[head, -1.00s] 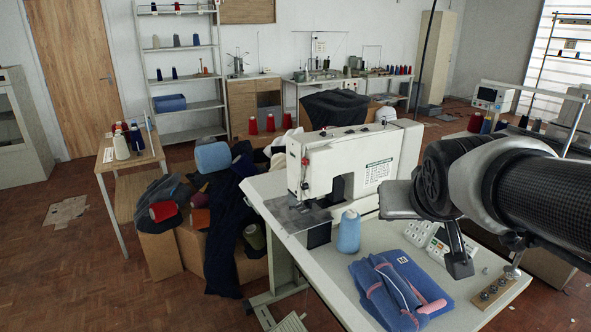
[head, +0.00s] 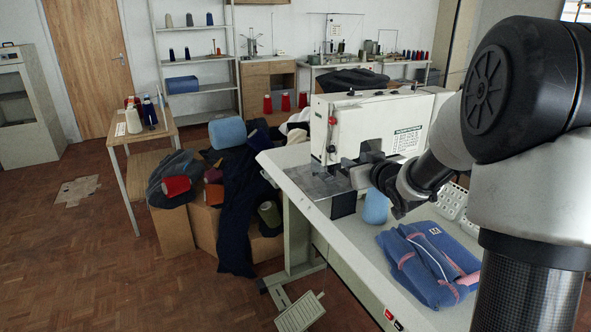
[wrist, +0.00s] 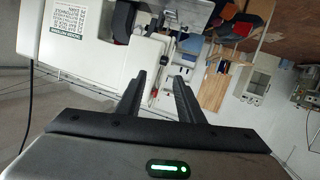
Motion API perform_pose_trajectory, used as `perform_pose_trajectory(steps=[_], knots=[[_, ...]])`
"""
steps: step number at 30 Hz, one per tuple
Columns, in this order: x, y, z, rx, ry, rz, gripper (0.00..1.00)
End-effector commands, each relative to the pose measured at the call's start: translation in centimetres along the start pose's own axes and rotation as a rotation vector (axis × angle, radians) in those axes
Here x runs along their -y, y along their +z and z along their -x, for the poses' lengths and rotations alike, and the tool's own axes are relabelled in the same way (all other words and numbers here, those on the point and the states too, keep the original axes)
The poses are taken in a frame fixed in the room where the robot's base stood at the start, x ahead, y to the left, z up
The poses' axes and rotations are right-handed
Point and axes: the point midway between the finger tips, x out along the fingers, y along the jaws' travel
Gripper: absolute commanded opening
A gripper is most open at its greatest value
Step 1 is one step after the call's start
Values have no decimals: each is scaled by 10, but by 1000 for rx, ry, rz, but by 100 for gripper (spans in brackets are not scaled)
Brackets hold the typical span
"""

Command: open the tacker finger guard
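The tacker (head: 375,125) is a white sewing machine on a pale table, with a green-lettered label on its side. In the wrist view the tacker (wrist: 100,55) fills the upper left, turned over in the picture. Its needle end, with a red part (head: 332,121), faces left. I cannot make out the finger guard clearly; my gripper and wrist partly cover the needle area in the head view. My gripper (head: 355,172) is beside the front of the tacker's head. In the wrist view its two fingers (wrist: 159,78) stand apart with nothing seen held between them.
A light-blue thread cone (head: 375,207) stands on the table just below my wrist. A folded blue garment (head: 428,262) lies nearer the front. A foot pedal (head: 300,312) is on the floor below.

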Motion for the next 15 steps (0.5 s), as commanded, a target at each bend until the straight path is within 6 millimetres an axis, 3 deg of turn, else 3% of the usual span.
perform_pose_trajectory(steps=[1,6,10,15], knots=[[1,46,-23,-33,-42,-15,34],[10,108,-55,-178,-173,-65,34],[15,133,-60,-248,-232,-100,34],[19,137,-65,-279,-257,-113,34]])
